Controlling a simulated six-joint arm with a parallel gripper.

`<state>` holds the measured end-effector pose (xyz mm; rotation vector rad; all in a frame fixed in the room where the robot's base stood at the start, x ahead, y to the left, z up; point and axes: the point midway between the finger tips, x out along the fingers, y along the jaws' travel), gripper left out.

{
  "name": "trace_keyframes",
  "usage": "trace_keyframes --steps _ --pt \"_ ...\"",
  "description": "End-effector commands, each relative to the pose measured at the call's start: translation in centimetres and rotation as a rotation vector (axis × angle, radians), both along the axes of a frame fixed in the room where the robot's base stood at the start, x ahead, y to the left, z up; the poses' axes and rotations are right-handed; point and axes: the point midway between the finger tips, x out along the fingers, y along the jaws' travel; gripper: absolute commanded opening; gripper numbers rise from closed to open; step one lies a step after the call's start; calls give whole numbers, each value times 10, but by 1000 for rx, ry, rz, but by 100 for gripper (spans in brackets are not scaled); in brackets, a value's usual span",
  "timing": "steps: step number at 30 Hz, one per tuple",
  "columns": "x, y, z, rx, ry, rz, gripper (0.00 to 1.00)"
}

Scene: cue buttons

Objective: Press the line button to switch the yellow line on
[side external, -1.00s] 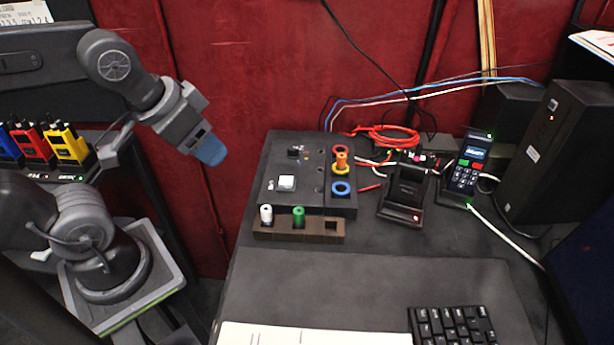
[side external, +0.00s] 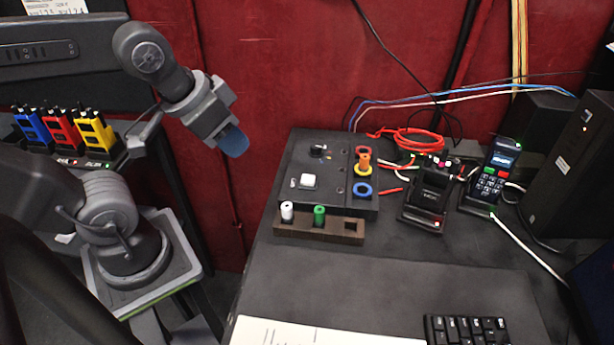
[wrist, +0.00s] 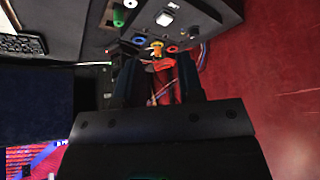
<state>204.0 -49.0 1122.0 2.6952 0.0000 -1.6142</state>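A dark control box (side external: 290,165) stands on the desk. I cannot tell whether any line is lit. My gripper (side external: 232,140) is up in the air left of the box, apart from it. In the wrist view my gripper (wrist: 157,78) has its fingers spread, with nothing between them.
A brown rack (side external: 345,229) in front of the box holds a white peg (side external: 287,211) and a green peg (side external: 319,215). A black cradle (side external: 427,195), a keypad phone (side external: 490,180) and red cable (side external: 410,139) lie to the right. A keyboard (side external: 466,330) and paper are in front.

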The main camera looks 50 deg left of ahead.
Motion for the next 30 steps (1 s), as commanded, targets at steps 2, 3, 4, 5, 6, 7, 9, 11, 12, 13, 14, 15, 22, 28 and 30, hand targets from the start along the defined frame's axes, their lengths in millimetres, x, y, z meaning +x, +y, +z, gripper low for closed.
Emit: trace_keyframes --steps 2,3,4,5,6,7,9,11,12,13,14,15,22,28,30 --pt "0 0 0 0 0 0 27" --pt "0 0 0 0 0 0 23" --pt "0 0 0 0 0 0 20" --pt "0 0 0 0 0 0 17" --pt "0 0 0 0 0 0 14" --pt "0 0 0 0 0 0 11" --pt "0 0 0 0 0 0 4" --pt "0 0 0 0 0 0 0" --pt "0 0 0 0 0 0 0" --pt "0 0 0 0 0 0 0" --pt "0 0 0 0 0 0 0" --pt "0 0 0 0 0 0 0" --pt "0 0 0 0 0 0 0" --pt "0 0 0 0 0 0 0" --pt "0 0 0 0 0 0 0"
